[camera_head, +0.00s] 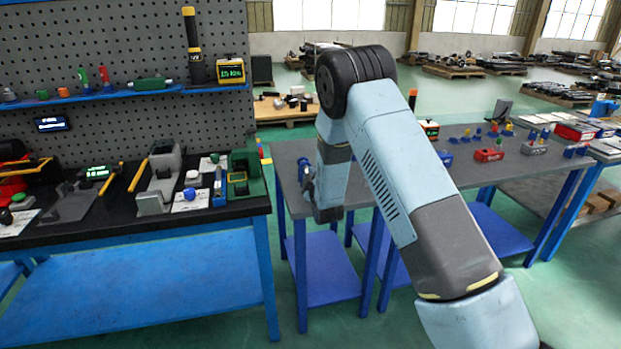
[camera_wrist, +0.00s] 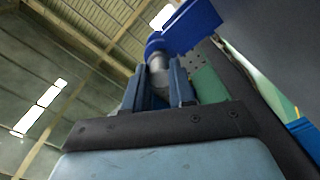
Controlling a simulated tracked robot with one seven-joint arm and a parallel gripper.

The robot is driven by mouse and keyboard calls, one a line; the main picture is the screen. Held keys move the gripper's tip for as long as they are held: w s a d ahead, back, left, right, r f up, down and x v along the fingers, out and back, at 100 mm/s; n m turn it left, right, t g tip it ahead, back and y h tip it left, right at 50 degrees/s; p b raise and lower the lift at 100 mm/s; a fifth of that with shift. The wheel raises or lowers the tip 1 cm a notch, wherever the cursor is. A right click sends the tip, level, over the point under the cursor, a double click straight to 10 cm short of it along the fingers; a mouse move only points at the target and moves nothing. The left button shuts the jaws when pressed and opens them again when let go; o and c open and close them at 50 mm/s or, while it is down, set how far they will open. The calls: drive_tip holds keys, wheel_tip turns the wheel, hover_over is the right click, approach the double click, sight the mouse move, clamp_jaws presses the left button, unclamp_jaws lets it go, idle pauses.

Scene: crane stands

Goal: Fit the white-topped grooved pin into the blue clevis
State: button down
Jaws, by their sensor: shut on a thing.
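My gripper (camera_wrist: 160,88) is shut on a silver-grey round piece (camera_wrist: 158,63) with a blue end, in the wrist view. In the head view my gripper (camera_head: 306,182) is small beside the grey table's left end, partly hidden by my arm. A white-topped round part (camera_head: 192,176) stands on a white sheet on the black bench; I cannot tell whether it is the grooved pin. A small blue part (camera_head: 190,193) is just in front of it. Another blue block (camera_head: 445,157) sits on the grey table behind my arm. I cannot tell which blue part is the clevis.
The black bench (camera_head: 232,209) carries grey and green fixtures, with a pegboard behind. The grey table (camera_head: 380,182) stands to its right with red and blue-topped parts at its far end. A narrow gap separates them. Blue lower shelves and legs stand close below.

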drive_tip(key=shift+x, duration=0.8)
drive_tip(key=c, duration=0.9)
unclamp_jaws()
drive_tip(key=shift+o, duration=0.2)
drive_tip(key=shift+v, duration=2.45)
